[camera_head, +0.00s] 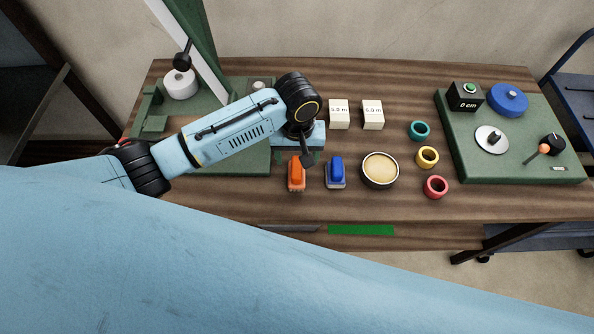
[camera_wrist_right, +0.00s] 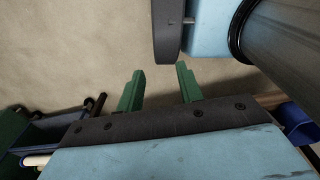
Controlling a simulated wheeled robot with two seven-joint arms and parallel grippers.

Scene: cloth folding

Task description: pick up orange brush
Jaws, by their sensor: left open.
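The orange brush (camera_head: 297,172) stands on the wooden table near its front, left of a blue brush (camera_head: 336,172). My left gripper (camera_head: 298,156) is over the back end of the orange brush, with its green fingers apart. The wrist hides part of the gripper, and I cannot tell whether the fingers touch the brush. My right gripper (camera_wrist_right: 160,88) shows in the right wrist view, with its two green fingers apart and nothing between them, against a plain wall.
A round bowl (camera_head: 380,170) is right of the blue brush. Two white blocks (camera_head: 339,113) (camera_head: 373,114) are behind. A green panel (camera_head: 520,171) lies at the right. A green strip (camera_head: 361,230) marks the front edge.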

